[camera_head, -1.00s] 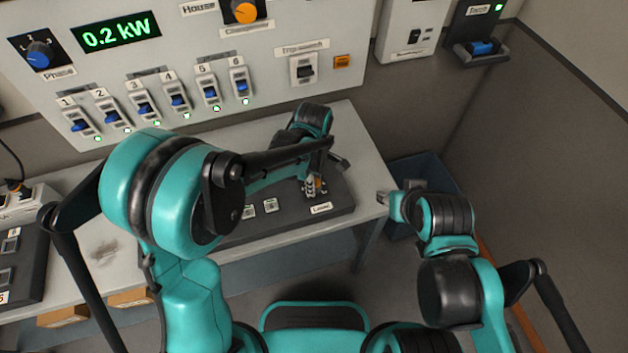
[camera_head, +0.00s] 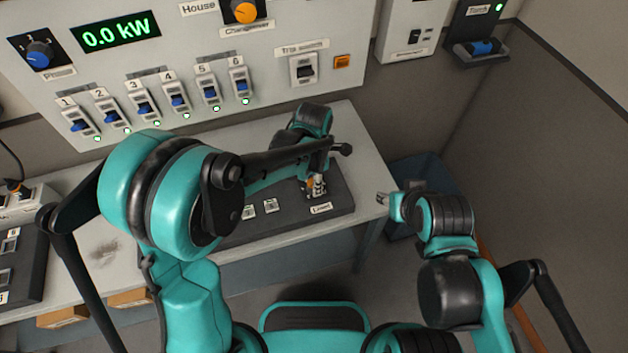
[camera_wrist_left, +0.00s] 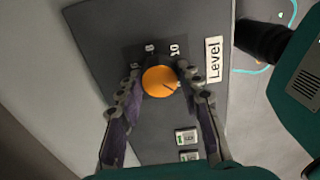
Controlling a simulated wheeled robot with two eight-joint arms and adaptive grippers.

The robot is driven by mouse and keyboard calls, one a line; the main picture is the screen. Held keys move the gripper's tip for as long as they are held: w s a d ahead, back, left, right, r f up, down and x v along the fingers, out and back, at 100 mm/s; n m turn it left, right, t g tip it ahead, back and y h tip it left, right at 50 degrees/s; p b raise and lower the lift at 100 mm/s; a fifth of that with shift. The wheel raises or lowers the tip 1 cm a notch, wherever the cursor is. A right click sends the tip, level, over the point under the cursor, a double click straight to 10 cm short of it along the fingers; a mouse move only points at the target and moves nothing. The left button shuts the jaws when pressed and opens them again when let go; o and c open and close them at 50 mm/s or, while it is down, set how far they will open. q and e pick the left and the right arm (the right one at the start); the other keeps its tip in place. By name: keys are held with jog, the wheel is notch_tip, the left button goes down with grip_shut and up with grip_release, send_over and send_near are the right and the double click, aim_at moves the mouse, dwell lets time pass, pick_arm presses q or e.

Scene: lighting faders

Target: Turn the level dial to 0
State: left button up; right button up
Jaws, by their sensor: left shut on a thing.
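The level dial (camera_wrist_left: 157,81) is an orange round knob on a dark panel in the left wrist view. A dark line on it points to the lower right, toward one finger. A figure 10 and what looks like an 8 show above it; no 0 mark can be made out. The "Level" label (camera_wrist_left: 214,60) is to its right, and also shows in the head view (camera_head: 321,209). My left gripper (camera_wrist_left: 159,76) is shut on the dial, one finger on each side; in the head view it (camera_head: 315,186) mostly covers the dial. My right gripper (camera_head: 384,199) is off the desk's right edge, its jaws unclear.
The dark console (camera_head: 285,227) lies on a pale desk (camera_head: 364,165). A blue bin (camera_head: 428,170) stands right of the desk.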

dwell(0.4)
pick_arm(q)
jog(key=o, duration=1.2)
jog(key=shift+c, duration=0.2)
notch_tip(320, 180, up, 12)
jog(key=s+a+m+t, duration=0.3)
jog(key=s+a+m, duration=0.3)
jog(key=a+m, duration=0.3)
jog(key=s+a+r+m+t, duration=0.1)
jog(key=s+a+m+t, duration=0.3)
jog(key=m, duration=0.8)
jog(key=s+a, duration=0.2)
jog(key=a, duration=0.2)
jog(key=shift+s+a+m, duration=0.15)
jog(key=shift+a+m, duration=0.15)
jog(key=shift+a, duration=0.05)
